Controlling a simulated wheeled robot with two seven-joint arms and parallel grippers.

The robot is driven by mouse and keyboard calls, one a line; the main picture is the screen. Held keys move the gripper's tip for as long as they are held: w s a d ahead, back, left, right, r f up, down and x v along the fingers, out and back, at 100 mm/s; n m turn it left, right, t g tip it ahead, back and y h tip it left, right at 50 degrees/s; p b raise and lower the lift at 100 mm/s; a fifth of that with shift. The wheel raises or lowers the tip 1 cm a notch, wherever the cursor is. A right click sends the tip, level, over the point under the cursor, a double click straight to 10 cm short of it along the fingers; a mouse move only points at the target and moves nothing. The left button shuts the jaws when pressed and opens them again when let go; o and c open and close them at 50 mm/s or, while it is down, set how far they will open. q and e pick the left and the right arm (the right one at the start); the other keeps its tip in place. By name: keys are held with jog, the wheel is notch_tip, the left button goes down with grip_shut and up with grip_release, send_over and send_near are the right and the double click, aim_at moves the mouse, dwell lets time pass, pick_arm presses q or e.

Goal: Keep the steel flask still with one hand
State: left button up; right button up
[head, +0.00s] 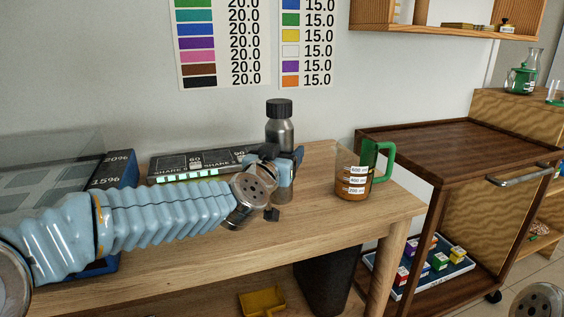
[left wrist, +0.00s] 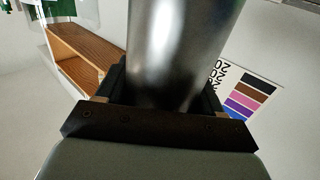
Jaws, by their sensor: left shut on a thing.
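The steel flask (head: 280,132) stands upright on the wooden table, with a black cap on top. My left gripper (head: 283,172) reaches it from the left and is shut on its body; the lower part of the flask is partly hidden behind the gripper. In the left wrist view the flask's shiny metal side (left wrist: 178,50) fills the space between the two dark fingers (left wrist: 165,90). My right gripper is not in view; only a round grey part, probably of my right arm, shows at the bottom right corner of the head view.
A measuring jug (head: 350,185) with a green handle and brown liquid stands right of the flask. A dark panel (head: 195,162) lies behind my left arm. A brown cart (head: 450,145) stands right of the table. The table's front right is clear.

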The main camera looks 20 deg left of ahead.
pick_arm(q)
jog(key=s+d+r+p, duration=0.2)
jog(key=s+d+r, duration=0.4)
jog(key=s+r, duration=0.3)
jog(key=s, duration=0.3)
jog(key=shift+s+r, duration=0.25)
jog(key=shift+r, duration=0.15)
jog(key=shift+d, duration=0.1)
